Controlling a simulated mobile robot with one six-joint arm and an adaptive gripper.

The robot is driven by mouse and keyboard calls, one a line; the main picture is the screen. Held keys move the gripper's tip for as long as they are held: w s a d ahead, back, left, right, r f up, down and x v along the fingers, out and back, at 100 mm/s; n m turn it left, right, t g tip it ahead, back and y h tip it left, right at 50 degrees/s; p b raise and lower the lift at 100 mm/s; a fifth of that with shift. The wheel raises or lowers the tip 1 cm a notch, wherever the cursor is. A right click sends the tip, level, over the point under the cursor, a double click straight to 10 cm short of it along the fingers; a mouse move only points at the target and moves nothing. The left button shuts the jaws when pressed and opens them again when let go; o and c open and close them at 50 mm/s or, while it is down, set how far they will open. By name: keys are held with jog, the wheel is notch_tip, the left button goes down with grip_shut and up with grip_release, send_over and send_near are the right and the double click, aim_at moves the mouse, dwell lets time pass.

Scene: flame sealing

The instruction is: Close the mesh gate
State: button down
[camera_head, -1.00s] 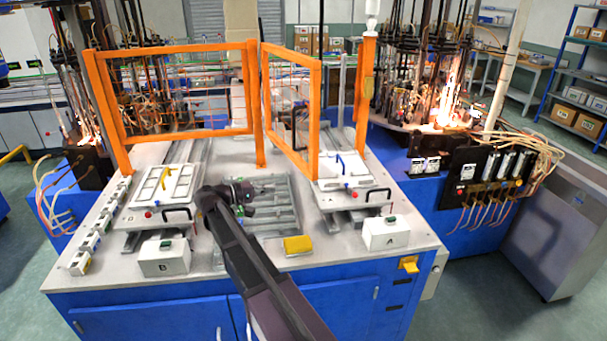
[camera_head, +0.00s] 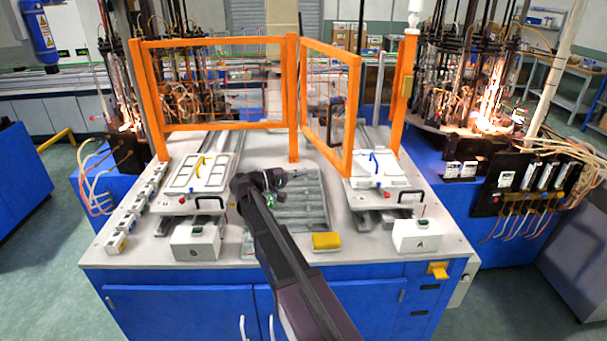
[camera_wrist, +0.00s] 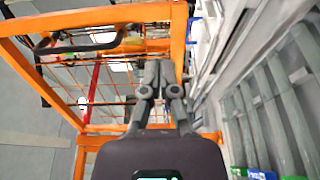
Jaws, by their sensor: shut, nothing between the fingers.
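The mesh gate (camera_head: 354,115) is an orange frame with wire mesh. In the head view it stands at an angle, swung toward me from the middle post, with a gap between its free edge and the right orange post (camera_head: 403,95). My gripper (camera_head: 280,180) is over the table's middle, in front of and left of the gate; its fingers are small and partly hidden there. In the wrist view an orange mesh frame (camera_wrist: 100,17) with a black handle (camera_wrist: 80,46) lies beyond my gripper (camera_wrist: 160,68). The fingers are together and empty; I cannot tell whether they touch the frame.
A fixed orange mesh panel (camera_head: 215,125) stands left of the gate. White fixtures stand left (camera_head: 195,172) and right (camera_head: 380,182) on the table. Control boxes B (camera_head: 196,243) and A (camera_head: 417,236) and a yellow block (camera_head: 326,241) line the front. Flames burn on machines behind both sides.

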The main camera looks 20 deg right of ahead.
aim_at(343, 165)
jog(key=d, duration=1.2)
jog(key=shift+w+d, duration=0.15)
